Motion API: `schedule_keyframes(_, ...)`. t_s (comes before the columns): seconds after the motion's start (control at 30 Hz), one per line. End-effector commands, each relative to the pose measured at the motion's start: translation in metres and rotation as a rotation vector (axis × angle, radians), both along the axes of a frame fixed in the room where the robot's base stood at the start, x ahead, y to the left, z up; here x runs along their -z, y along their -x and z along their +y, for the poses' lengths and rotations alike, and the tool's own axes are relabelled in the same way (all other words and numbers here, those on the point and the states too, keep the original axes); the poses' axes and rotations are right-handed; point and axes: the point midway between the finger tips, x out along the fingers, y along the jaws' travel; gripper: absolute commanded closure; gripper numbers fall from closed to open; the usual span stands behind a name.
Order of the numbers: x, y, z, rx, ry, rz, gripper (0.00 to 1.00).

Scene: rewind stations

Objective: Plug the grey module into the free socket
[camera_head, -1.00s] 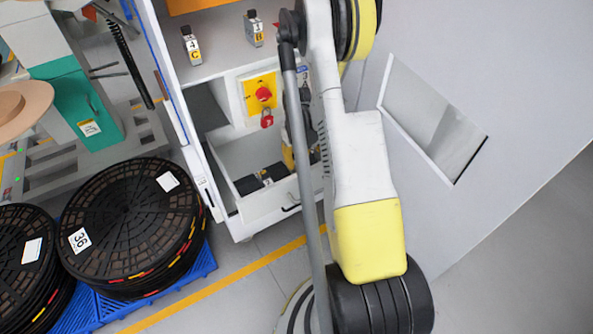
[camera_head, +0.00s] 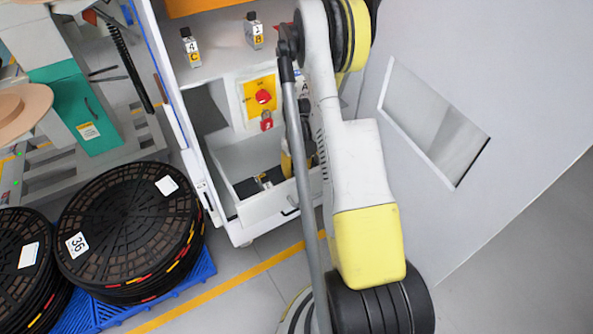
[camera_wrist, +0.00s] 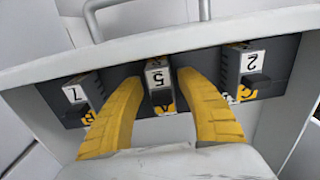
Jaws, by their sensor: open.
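In the wrist view, a small grey module labelled 5 and A (camera_wrist: 157,66) stands in a dark strip (camera_wrist: 125,76) in the open drawer. My gripper (camera_wrist: 160,80) is open, with its yellow fingers on either side of this module. I cannot tell whether they touch it. A module labelled 7 (camera_wrist: 76,95) stands to the left, and one labelled 2 (camera_wrist: 250,62) to the right. In the head view, modules labelled 4 C (camera_head: 190,47) and 3 B (camera_head: 254,31) stand on the shelf. I cannot make out a free socket.
The white drawer (camera_head: 268,217) is pulled out of the cabinet below a yellow panel with a red knob (camera_head: 263,97). My arm hides the drawer's right part. Stacked black reels (camera_head: 130,225) stand on a blue pallet (camera_head: 180,292) at left.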

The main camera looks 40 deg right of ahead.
Motion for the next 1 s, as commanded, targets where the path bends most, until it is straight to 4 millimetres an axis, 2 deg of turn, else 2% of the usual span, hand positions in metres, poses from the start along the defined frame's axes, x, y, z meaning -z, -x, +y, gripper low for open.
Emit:
schedule_keyframes(0.17, -0.029, 0.000, 0.000, 0.000, 0.000, 0.000, 0.56)
schedule_keyframes(0.3, -0.063, 0.000, 0.000, 0.000, 0.000, 0.000, 0.56)
schedule_keyframes(0.5, -0.103, 0.001, 0.000, 0.000, 0.000, 0.000, 0.56)
schedule_keyframes(0.63, -0.117, 0.000, 0.000, 0.000, 0.000, 0.000, 0.56)
schedule_keyframes(0.8, -0.123, 0.000, 0.000, -0.001, 0.000, -0.001, 0.56)
schedule_keyframes(0.9, -0.137, -0.003, 0.009, -0.008, 0.010, -0.014, 0.56)
schedule_keyframes(0.97, -0.156, -0.007, 0.021, -0.020, 0.020, -0.033, 0.56)
schedule_keyframes(1.0, -0.171, -0.009, 0.031, -0.028, 0.029, -0.050, 0.56)
